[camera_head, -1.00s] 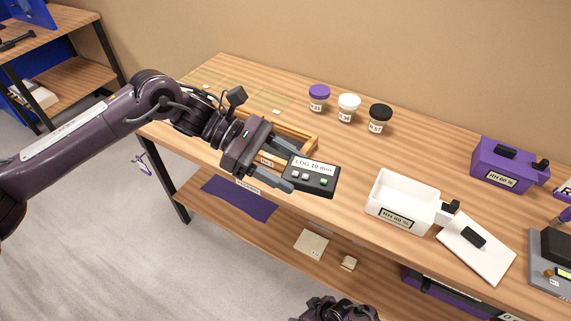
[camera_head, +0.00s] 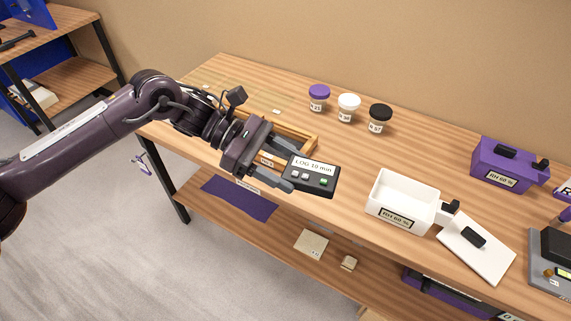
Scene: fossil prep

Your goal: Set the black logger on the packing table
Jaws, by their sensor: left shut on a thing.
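The black logger (camera_head: 316,183), with a "LOG 10 min" label and small buttons on its face, is in my left gripper (camera_head: 293,169). The gripper is shut on it, with one finger on each side of its near end. The logger is held over the front part of a long wooden table (camera_head: 345,150); I cannot tell its exact height above the top. A second wooden table (camera_head: 50,20) stands at the far left. I cannot tell which one is the packing table. My right gripper is not in view.
A wooden tray (camera_head: 300,132) lies partly behind my left gripper. Purple, white and black-lidded jars (camera_head: 379,118) stand at the back. An open white box (camera_head: 390,213), its lid (camera_head: 490,258) and a purple box (camera_head: 500,172) are at the right. A lower shelf (camera_head: 285,222) runs underneath.

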